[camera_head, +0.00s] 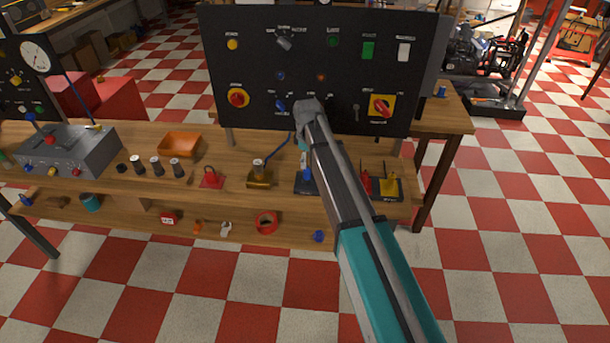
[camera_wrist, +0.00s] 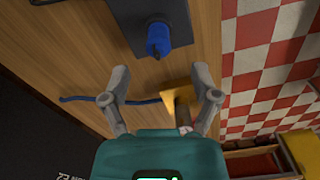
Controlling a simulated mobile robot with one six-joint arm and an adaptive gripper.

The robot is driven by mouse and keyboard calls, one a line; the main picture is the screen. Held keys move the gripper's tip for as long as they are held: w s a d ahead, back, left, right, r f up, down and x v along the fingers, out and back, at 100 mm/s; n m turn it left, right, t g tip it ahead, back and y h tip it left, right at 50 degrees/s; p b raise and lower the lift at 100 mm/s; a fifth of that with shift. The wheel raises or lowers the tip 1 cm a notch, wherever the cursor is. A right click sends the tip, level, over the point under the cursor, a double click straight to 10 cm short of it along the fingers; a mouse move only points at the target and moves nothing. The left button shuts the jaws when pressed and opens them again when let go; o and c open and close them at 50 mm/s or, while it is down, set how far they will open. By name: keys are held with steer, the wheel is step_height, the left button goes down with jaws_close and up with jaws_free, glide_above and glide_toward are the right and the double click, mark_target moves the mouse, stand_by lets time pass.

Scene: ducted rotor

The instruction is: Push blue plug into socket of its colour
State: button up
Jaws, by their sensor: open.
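A blue rounded piece (camera_wrist: 158,38) stands on a dark block (camera_wrist: 130,22) at the top of the wrist view. It also shows in the head view (camera_head: 307,173); I cannot tell whether it is the plug or a socket. A blue cable (camera_wrist: 80,99) runs over the bench towards a yellow brass-like holder (camera_wrist: 176,96), which also shows in the head view (camera_head: 260,183). My gripper (camera_wrist: 160,74) is open, with nothing seen held between its fingers. In the head view, my gripper (camera_head: 308,107) is in front of the black panel and hides part of it.
A red stand (camera_head: 211,179), an orange tray (camera_head: 179,145) and a yellow part (camera_head: 390,184) are on the bench. A lower shelf holds small objects.

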mark_target(307, 169)
steer(key=shift+f, duration=0.1)
steer(key=shift+w+f+b, duration=0.1)
steer(key=shift+f+b, duration=2.45)
steer(key=shift+b, duration=0.05)
jaws_close()
